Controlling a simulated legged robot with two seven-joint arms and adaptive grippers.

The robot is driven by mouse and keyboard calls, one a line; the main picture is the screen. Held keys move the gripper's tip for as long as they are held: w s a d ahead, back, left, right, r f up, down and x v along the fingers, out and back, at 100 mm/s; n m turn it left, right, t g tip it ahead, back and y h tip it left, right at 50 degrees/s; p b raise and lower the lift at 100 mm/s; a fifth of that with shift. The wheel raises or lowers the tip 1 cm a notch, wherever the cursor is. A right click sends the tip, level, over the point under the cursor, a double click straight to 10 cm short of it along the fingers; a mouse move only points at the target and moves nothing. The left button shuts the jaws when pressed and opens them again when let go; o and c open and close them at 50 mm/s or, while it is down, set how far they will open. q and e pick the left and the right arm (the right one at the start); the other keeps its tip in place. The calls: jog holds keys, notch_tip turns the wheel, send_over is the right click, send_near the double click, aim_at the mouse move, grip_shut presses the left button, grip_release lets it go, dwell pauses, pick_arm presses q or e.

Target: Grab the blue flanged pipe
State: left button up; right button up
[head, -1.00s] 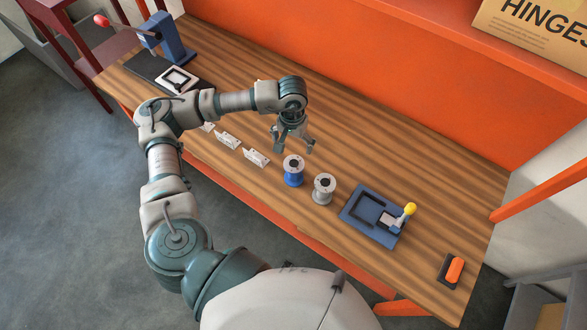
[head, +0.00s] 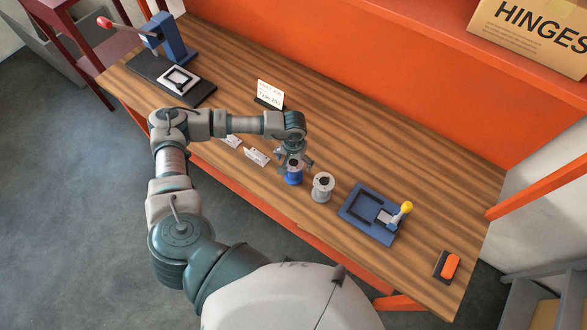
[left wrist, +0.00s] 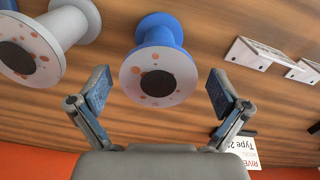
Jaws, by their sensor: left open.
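The blue flanged pipe (head: 294,177) stands upright on the wooden workbench in the head view, with a pale top flange and blue body. In the left wrist view the blue flanged pipe (left wrist: 159,73) shows its pale, red-spotted flange and dark bore, just beyond and between the fingertips. My left gripper (head: 294,166) is over the pipe and partly covers it. In the left wrist view my left gripper (left wrist: 158,92) is open, its two blue-padded fingers on either side of the flange with gaps. My right gripper is not in view.
A grey flanged pipe (head: 322,187) stands close to the right. White brackets (head: 256,157) lie to the left. A blue fixture (head: 372,214) with a yellow knob, an orange-topped block (head: 449,266), a sign card (head: 270,94) and a lever press (head: 168,45) share the bench.

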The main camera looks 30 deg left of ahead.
pick_arm(q)
jog(key=c, duration=1.8)
jog(key=shift+c, duration=0.5)
jog(key=shift+r, duration=0.15)
